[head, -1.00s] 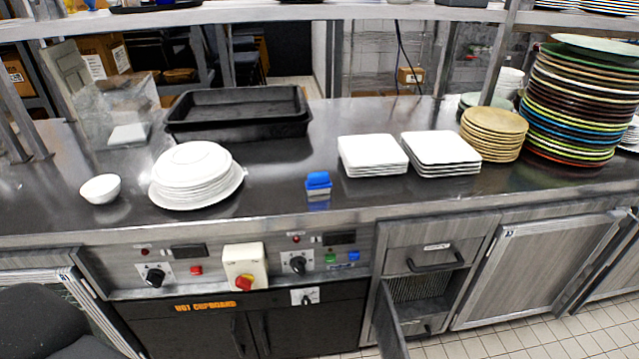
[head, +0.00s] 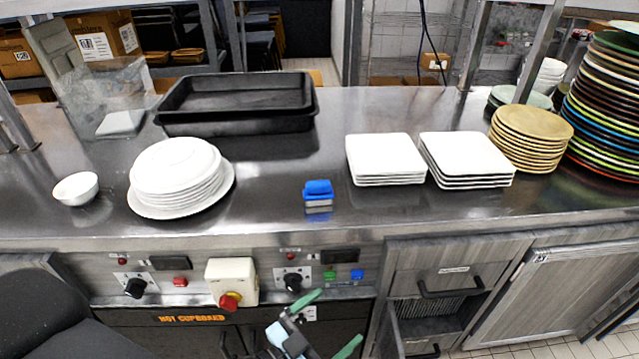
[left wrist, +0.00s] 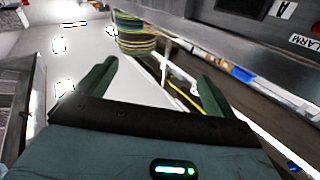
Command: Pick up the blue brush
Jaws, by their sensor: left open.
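The blue brush (head: 318,192) stands on the steel counter (head: 270,190), near its front edge, between the round white plates and the square white plates. It has a blue top and a paler lower part. My left gripper (head: 328,322) shows at the bottom of the head view, below the counter edge and in front of the cupboard, with its green fingers apart and nothing between them. It is well short of the brush. The left wrist view shows the same open fingers (left wrist: 155,85); I cannot make out the brush there. My right gripper is not in view.
Round white plates (head: 178,172) stand left of the brush, and square white plates (head: 385,159) stand to its right. Black trays (head: 236,104) lie behind. A white bowl (head: 76,188) is at the far left. Control knobs and an open drawer front (head: 440,278) face me below the counter.

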